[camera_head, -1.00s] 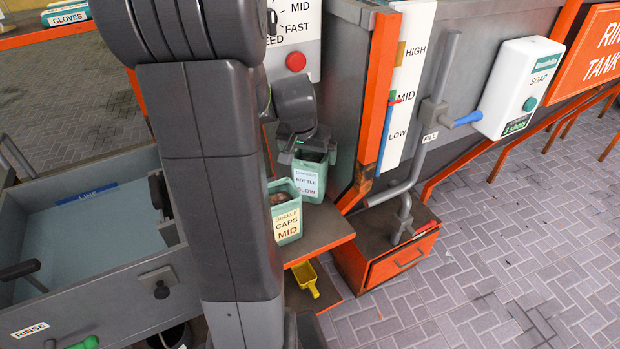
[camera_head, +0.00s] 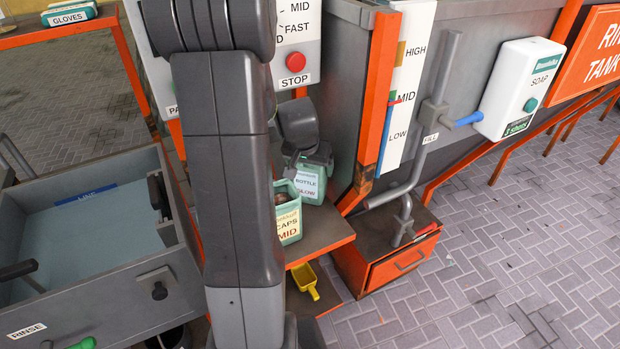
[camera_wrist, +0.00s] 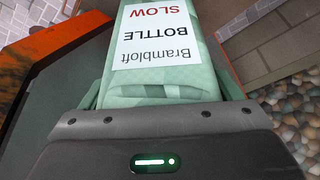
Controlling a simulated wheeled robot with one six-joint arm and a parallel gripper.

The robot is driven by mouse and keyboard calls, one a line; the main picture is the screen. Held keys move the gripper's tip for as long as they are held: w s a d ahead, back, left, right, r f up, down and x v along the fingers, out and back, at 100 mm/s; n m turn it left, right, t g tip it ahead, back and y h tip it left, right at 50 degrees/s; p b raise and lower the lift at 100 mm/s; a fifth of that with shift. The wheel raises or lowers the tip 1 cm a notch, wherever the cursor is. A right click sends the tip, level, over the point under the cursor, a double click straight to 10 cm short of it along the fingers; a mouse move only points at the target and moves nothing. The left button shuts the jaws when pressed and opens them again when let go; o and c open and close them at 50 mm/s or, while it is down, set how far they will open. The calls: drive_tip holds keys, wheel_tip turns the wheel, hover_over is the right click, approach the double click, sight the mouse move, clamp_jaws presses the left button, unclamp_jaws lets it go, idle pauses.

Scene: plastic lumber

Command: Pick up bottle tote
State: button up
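The bottle tote (camera_head: 309,184) is a pale green bin with a white label reading BOTTLE and SLOW. It stands upright on a brown shelf, behind the caps tote. My gripper (camera_head: 318,158) is at the top of the bottle tote and covers part of its rim. In the wrist view the bottle tote (camera_wrist: 165,85) is directly ahead, very close to the gripper body, its label upside down. The fingertips are hidden there, so I cannot tell whether they are open or closed on the tote.
The green caps tote (camera_head: 288,222), labelled MID, stands just in front on the shelf (camera_head: 328,228). An orange post (camera_head: 377,100) rises close to the right. A yellow scoop (camera_head: 305,279) is below. The rinse basin (camera_head: 100,225) is at left. Paved floor at right is open.

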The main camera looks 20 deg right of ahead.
drive_tip(key=c, duration=0.7)
drive_tip(key=shift+c, duration=0.6)
drive_tip(key=shift+r, duration=0.2)
